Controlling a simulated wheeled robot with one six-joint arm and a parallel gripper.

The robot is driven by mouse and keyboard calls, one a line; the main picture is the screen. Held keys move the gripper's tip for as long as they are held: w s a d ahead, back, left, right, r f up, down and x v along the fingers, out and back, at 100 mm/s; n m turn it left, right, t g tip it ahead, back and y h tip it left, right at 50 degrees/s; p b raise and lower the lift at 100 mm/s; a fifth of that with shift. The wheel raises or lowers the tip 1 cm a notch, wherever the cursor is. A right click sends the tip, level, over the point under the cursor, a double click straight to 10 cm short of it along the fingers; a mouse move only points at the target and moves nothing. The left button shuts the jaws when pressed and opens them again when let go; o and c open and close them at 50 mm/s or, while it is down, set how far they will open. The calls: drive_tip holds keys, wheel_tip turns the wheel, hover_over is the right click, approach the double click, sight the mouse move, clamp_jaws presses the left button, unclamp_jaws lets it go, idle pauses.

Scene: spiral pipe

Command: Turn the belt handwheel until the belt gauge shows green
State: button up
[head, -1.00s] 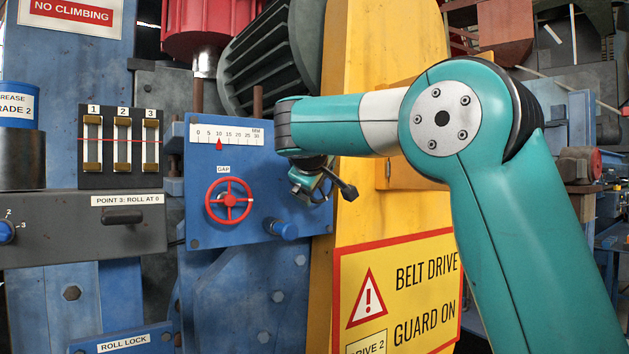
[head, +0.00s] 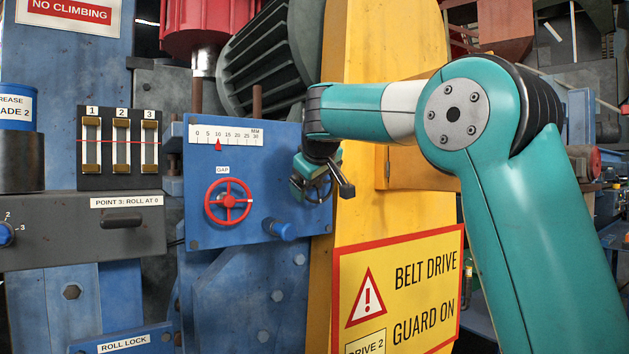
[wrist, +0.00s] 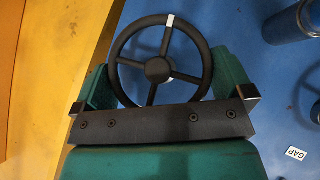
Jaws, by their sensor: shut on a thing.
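A black handwheel with several spokes and a white mark on its rim fills the middle of the wrist view (wrist: 158,70). In the head view it is mostly hidden behind my gripper, at the right side of the blue panel (head: 322,190). My gripper (wrist: 160,78) is shut on this handwheel, with one teal finger at each side of its rim. In the head view my gripper (head: 318,172) is in front of the wheel. The white mark is at the top of the rim in the wrist view. I cannot make out a belt gauge in either view.
A red handwheel (head: 229,201) labelled GAP sits left of my gripper, under a scale (head: 225,134) with a red pointer near 10. A blue knob (head: 280,229) sticks out below. The yellow belt guard (head: 370,205) stands close on the right.

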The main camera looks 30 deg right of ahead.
drive_tip(key=shift+d+r+m+y, duration=0.1)
drive_tip(key=shift+d+m+y, duration=0.1)
drive_tip(key=shift+m+y, duration=0.75)
drive_tip(key=shift+y, duration=0.95)
drive_tip(key=o, duration=0.5)
drive_tip(key=p+v, duration=0.2)
drive_tip(key=v, duration=1.5)
drive_tip(key=shift+s+d+r, duration=0.15)
drive_tip(key=shift+s+r, duration=0.05)
drive_tip(key=shift+r, duration=0.05)
